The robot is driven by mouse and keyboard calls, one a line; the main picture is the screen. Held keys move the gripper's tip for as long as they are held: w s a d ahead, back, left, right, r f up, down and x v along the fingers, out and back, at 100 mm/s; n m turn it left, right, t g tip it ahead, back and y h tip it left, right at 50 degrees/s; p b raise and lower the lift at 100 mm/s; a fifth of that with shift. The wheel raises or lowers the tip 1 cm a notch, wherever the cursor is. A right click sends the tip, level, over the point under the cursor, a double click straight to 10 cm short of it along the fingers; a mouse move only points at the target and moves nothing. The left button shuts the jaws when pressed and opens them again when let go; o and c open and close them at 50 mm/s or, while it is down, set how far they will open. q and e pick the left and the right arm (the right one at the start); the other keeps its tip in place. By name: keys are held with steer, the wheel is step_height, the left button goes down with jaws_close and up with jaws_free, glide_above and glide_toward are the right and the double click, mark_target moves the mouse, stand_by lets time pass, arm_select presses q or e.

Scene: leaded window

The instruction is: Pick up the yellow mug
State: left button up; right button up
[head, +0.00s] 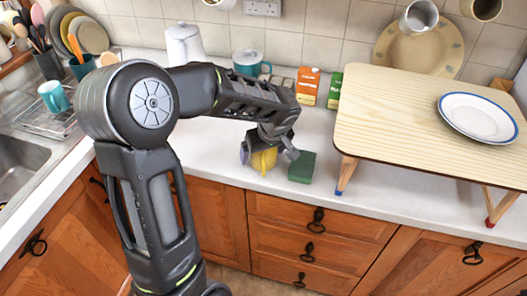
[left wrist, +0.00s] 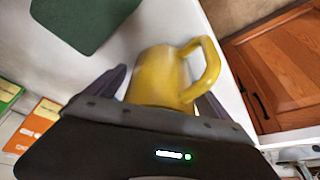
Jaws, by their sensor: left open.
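The yellow mug (head: 264,160) stands on the white counter near its front edge, partly hidden by my left gripper in the head view. In the left wrist view the yellow mug (left wrist: 160,77) shows its body and its handle, which points toward the counter's front edge. My left gripper (head: 268,154) is over the mug from above. In the left wrist view my left gripper (left wrist: 163,90) is open, with one finger on each side of the mug. I cannot tell whether the fingers touch it. My right gripper is not in view.
A dark green block (head: 302,167) lies just right of the mug. A wooden stand (head: 400,110) with a plate (head: 478,117) is at the right. Orange (head: 307,87) and green (head: 335,90) cartons, a teal pot (head: 248,62) and a white kettle (head: 184,44) stand behind.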

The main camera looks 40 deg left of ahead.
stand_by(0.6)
arm_select(q)
steer(key=c, duration=1.8)
steer(key=shift+o, duration=0.2)
steer(key=shift+r, duration=0.1)
step_height(320, 180, up, 10)
steer(key=b, duration=0.1)
steer(key=shift+b, duration=0.3)
